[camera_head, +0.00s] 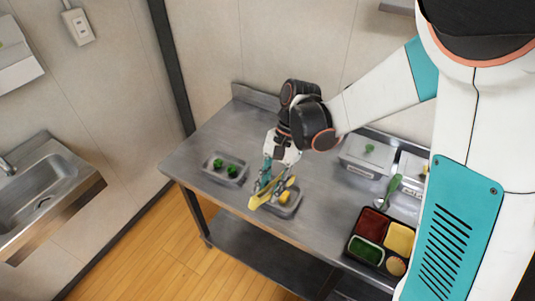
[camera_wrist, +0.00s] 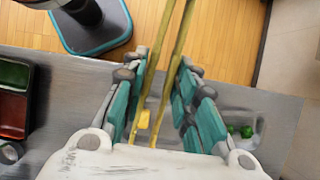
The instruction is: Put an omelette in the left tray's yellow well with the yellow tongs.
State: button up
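My gripper (camera_head: 265,183) is closed around the long yellow tongs (camera_head: 272,193), above the steel bench. In the wrist view the two tong arms (camera_wrist: 158,75) run between the gripper's teal fingers (camera_wrist: 165,95) and leave the frame at the top, so their tips are hidden there. A yellow omelette piece (camera_head: 285,197) is in a small metal pan (camera_head: 289,211) under the tongs. A yellow piece (camera_wrist: 144,118) also shows beside the left tong arm. A bento tray (camera_head: 352,249) with red, yellow (camera_head: 400,238) and green wells sits at the bench's front right.
A metal pan (camera_head: 208,167) with green broccoli stands left of my gripper. A lidded container (camera_head: 365,155) and a green-handled utensil (camera_head: 393,184) are at the back right. Bare bench lies between the omelette pan and the bento tray. The wall is close behind.

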jog(key=shift+w+a+f+b, duration=0.1)
jog(key=shift+w+f+b, duration=0.05)
jog(key=shift+f+b, duration=0.45)
jog(key=shift+w+a+f+b, duration=0.1)
jog(key=shift+f+b, duration=0.3)
jog(key=shift+f, duration=0.3)
jog(key=shift+o, duration=0.7)
jog(key=shift+f, duration=0.1)
jog(key=shift+f+b, duration=1.5)
jog(key=shift+f, duration=0.2)
jog(key=shift+f, duration=0.15)
notch_tip(320, 180, down, 3)
jog(key=b, duration=0.3)
jog(key=shift+f, duration=0.1)
